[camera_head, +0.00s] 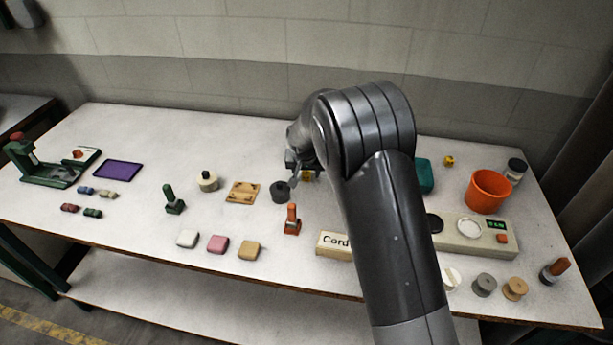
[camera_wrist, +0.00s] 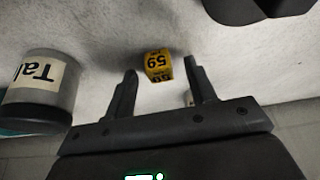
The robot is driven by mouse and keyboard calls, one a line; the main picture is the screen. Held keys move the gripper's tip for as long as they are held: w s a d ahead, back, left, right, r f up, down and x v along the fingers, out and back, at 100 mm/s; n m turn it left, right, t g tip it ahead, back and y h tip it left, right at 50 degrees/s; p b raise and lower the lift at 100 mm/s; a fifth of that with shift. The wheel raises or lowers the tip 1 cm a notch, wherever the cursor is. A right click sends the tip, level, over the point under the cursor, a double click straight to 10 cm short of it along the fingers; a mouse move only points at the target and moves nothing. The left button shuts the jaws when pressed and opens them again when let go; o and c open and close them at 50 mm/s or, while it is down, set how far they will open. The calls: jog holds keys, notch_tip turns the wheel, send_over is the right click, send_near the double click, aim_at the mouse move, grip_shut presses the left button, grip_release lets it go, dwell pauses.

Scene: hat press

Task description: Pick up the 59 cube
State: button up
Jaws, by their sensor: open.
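The 59 cube (camera_wrist: 158,66) is small and yellow with black digits, and in the wrist view it appears between the fingertips of my gripper (camera_wrist: 164,74). The fingers are open with a gap on both sides of the cube. I cannot tell how far the fingertips are above it. In the head view a yellow cube (camera_head: 307,176) shows partly behind my arm, beside my gripper (camera_head: 292,168). Another yellow cube (camera_head: 449,160) lies at the back right; its number is too small to read.
A jar with a "Tal…" label (camera_wrist: 38,88) stands left of the fingers in the wrist view. A dark round object (camera_head: 280,191) is close to my gripper. An orange bucket (camera_head: 488,191) and a scale (camera_head: 460,235) stand at right. The back middle-left of the table is clear.

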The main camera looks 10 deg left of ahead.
jog(key=shift+c, duration=0.5)
jog(key=c, duration=1)
jog(key=shift+o, duration=0.2)
jog(key=shift+r, duration=0.15)
